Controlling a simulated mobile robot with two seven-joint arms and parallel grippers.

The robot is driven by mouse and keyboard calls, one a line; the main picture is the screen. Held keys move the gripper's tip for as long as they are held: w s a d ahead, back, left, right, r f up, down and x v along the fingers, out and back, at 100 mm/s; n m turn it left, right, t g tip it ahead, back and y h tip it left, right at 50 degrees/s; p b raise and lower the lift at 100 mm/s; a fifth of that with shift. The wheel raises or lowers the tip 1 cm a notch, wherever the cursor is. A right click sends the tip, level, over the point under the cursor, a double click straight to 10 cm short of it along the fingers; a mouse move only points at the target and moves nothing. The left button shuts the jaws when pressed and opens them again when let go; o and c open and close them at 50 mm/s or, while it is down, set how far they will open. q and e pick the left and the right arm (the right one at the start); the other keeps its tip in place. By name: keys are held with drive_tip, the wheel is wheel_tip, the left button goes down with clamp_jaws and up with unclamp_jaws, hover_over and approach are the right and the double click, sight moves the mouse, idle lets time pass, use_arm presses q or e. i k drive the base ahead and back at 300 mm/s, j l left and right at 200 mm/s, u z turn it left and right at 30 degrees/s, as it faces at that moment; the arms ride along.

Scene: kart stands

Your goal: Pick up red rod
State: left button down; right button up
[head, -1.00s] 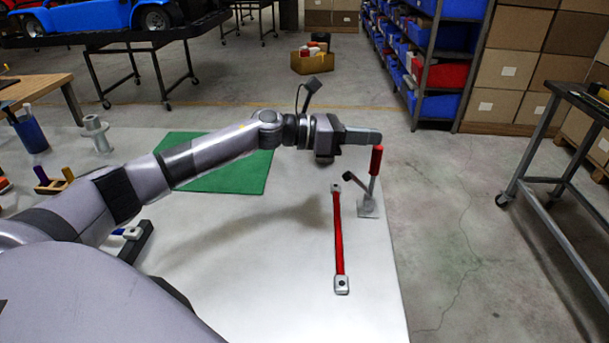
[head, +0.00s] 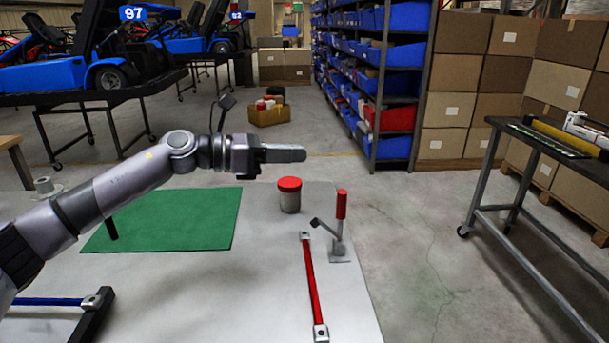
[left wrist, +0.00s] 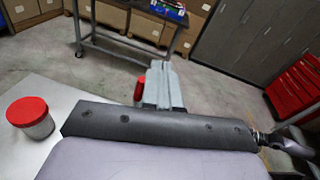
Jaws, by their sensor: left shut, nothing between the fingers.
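The red rod (head: 312,288), with a pale metal block at each end, lies on the light table (head: 210,300) near its right edge, pointing away from me. My left gripper (head: 303,154) is shut and empty. In the head view it appears above and beyond the rod's far end, apart from it. Its closed fingers also show in the left wrist view (left wrist: 160,68), where I cannot make out the rod. My right gripper is not in view.
A toggle clamp with a red handle (head: 341,205) stands beside the rod's far end. A red-lidded jar (head: 290,198) stands beyond it. A green mat (head: 170,220) and a blue rod (head: 50,301) lie left. A dark cart (head: 540,150) stands right.

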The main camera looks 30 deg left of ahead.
sight(321, 330)
drive_tip(key=k, duration=1)
